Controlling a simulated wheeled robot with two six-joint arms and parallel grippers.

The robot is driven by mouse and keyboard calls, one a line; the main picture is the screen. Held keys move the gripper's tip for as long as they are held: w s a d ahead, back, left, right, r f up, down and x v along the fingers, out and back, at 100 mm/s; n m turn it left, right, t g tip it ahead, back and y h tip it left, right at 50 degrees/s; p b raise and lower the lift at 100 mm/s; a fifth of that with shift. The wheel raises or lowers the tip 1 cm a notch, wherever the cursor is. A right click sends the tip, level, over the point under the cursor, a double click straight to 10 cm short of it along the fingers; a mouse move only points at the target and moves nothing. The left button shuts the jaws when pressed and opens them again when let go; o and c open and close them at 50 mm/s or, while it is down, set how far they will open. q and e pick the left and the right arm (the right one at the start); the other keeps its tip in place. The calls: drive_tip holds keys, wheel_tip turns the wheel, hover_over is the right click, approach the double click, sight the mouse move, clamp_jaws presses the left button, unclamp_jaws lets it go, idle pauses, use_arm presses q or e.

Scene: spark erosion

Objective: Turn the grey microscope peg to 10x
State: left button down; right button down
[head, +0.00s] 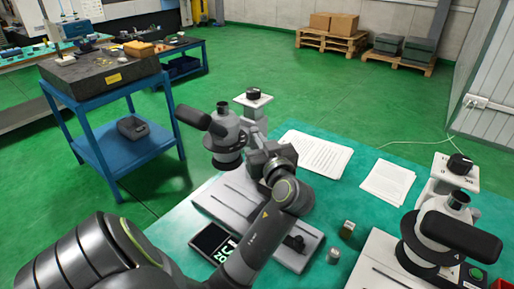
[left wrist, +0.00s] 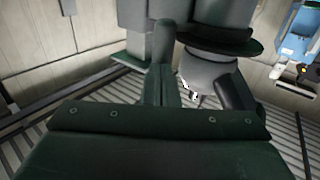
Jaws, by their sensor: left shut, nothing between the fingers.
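The grey microscope (head: 227,132) stands on the green mat at the middle of the head view, with a dark eyepiece tube pointing left. My left gripper (head: 250,145) is at the right side of its head, partly hidden behind my own wrist. In the left wrist view my left fingers (left wrist: 164,60) are together with nothing between them. The microscope's rounded grey body (left wrist: 212,75) is just right of them, with small black and white marks on it. I cannot make out the peg or its setting, nor whether the fingers touch the microscope. My right gripper is not in view.
A second microscope (head: 440,232) stands at the right. Paper sheets (head: 317,153) lie behind, and small metal blocks (head: 347,229) lie between the microscopes. A display (head: 213,242) is at the front left. A blue cart (head: 125,150) stands at the back left.

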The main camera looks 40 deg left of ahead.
use_arm(q)
drive_tip(key=shift+w+a+n+g+y+b, duration=0.3)
drive_tip(key=shift+w+n+g+b, duration=0.3)
drive_tip(key=shift+g, duration=0.25)
drive_tip(key=shift+w+a+n+g+y+b, duration=0.35)
drive_tip(key=shift+w+n+g+b, duration=0.2)
drive_tip(key=shift+w+g+b, duration=0.2)
drive_tip(key=shift+w+a+n+g+y+b, duration=0.3)
drive_tip(key=shift+w+n+g+b, duration=0.3)
drive_tip(key=shift+g, duration=0.3)
